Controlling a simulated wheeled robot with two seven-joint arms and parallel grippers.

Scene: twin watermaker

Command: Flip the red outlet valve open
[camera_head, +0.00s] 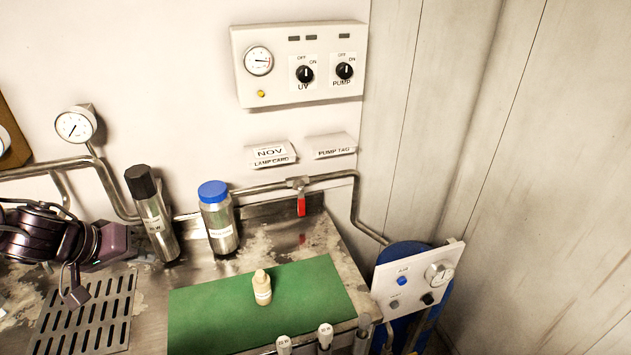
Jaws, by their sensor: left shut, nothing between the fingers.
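The red outlet valve handle (301,207) hangs straight down from its metal fitting (298,183) on the wall pipe, above the back right of the steel counter. My left gripper (75,294) is dark purple and comes in from the left. It is shut and empty, over the slotted drain grate, well to the left of the valve and apart from it. My right gripper is not in view.
A dark-capped steel cylinder (155,220) and a blue-capped steel bottle (218,220) stand between my left gripper and the valve. A small beige bottle (262,287) stands on the green mat (320,290). A control box (300,64) hangs above.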

